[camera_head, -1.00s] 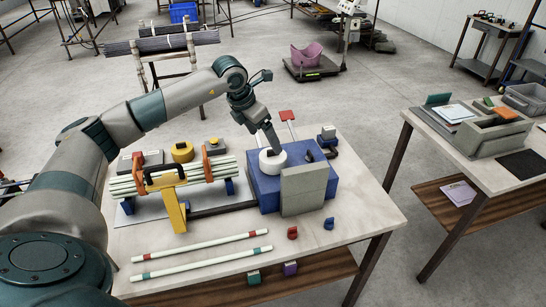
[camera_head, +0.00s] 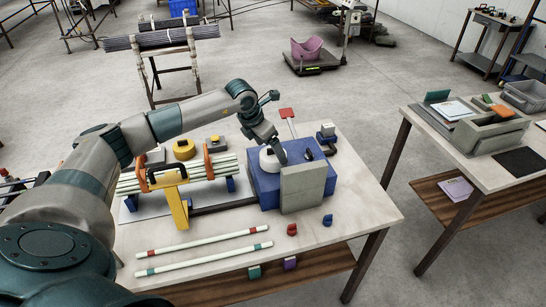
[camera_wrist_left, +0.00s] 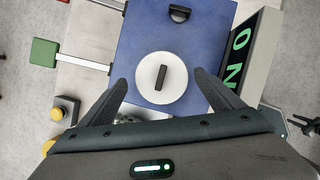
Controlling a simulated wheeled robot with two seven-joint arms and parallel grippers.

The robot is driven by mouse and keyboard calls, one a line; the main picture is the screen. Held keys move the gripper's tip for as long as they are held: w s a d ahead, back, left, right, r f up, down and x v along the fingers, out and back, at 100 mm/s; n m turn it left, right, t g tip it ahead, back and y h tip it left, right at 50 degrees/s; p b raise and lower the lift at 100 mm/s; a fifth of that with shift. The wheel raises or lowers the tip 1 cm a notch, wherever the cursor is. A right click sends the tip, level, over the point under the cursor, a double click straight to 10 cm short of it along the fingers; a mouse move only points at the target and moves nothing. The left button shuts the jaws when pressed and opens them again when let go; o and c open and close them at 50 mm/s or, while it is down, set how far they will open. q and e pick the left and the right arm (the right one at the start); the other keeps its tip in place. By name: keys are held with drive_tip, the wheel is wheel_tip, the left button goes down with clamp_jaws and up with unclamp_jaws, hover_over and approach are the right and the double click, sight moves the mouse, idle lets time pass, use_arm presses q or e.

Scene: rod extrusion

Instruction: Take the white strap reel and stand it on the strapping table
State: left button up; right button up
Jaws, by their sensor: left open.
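The white strap reel (camera_head: 267,162) is a round white disc on top of a blue box-shaped unit (camera_head: 262,188) on the near table (camera_head: 350,200). In the left wrist view the reel (camera_wrist_left: 148,88) shows from above, with a dark bar across its middle. My left gripper (camera_head: 281,158) is open over the blue unit at the reel. In the wrist view its two fingers (camera_wrist_left: 161,80) stand apart on either side of the reel, with gaps to it. The gripper partly hides the reel in the head view. My right gripper is out of view.
A grey panel (camera_head: 302,188) stands at the unit's front; green letters show on it in the wrist view. A rack of pale rods (camera_head: 200,168) stands left. Two loose rods (camera_head: 200,242) and red and blue clips lie in front. Another table (camera_head: 480,165) stands right.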

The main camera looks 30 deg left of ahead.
sight(273, 154)
use_arm(q)
drive_tip(key=p+x, duration=0.1)
drive_tip(key=x, duration=0.1)
drive_tip(key=shift+d+f+p, duration=0.2)
drive_tip(key=shift+f+p, duration=0.15)
drive_tip(key=shift+w+f, duration=0.25)
drive_tip(key=shift+f, duration=0.3)
drive_tip(key=c, duration=1.3)
